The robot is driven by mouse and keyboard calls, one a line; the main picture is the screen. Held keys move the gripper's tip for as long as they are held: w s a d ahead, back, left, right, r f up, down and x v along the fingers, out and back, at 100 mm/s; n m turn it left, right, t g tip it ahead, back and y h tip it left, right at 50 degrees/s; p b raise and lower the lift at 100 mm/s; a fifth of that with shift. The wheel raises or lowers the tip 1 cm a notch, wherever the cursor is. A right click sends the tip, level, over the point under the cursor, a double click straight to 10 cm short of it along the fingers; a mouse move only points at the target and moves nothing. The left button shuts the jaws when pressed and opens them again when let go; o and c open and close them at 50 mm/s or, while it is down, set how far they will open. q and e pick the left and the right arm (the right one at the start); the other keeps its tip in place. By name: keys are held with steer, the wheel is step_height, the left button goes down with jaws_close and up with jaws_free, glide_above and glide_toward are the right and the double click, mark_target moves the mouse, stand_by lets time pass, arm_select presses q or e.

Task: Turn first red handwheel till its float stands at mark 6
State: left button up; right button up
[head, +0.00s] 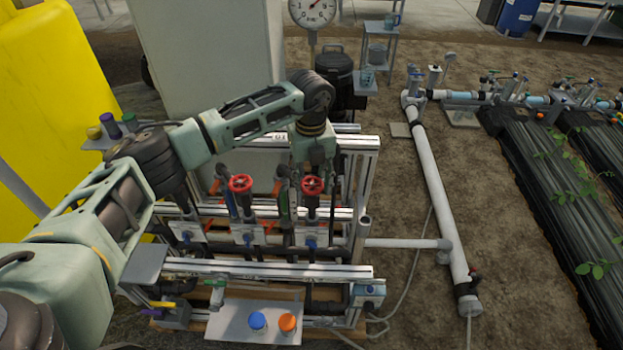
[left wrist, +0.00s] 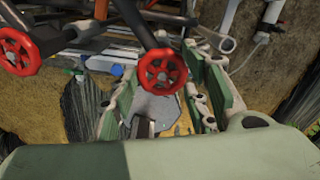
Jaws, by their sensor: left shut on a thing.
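Two red handwheels stand on dark stems on the skid: a left one (head: 240,183) and a right one (head: 312,185). My left gripper (head: 317,160) reaches down from above at the right handwheel. In the left wrist view one red handwheel (left wrist: 162,72) lies between the fingers of the gripper (left wrist: 160,88), which is shut on it; the exact contact is hard to see. Another red handwheel (left wrist: 16,52) is at the left, clear of the fingers. My arm hides part of the skid's left side. No float or mark is legible. My right gripper is out of view.
A shelf at the skid's front holds a blue knob (head: 257,320) and an orange knob (head: 288,322). A large yellow tank (head: 50,110) is at the left. A white pipe (head: 440,200) runs along the soil at the right. A dial gauge (head: 312,11) stands behind.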

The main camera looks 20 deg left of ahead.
mark_target(310, 185)
arm_select(q)
steer(key=shift+a+n, duration=0.15)
steer(key=shift+n, duration=1.55)
steer(key=o, duration=1.1)
steer(key=shift+s, duration=0.1)
step_height(310, 185, up, 12)
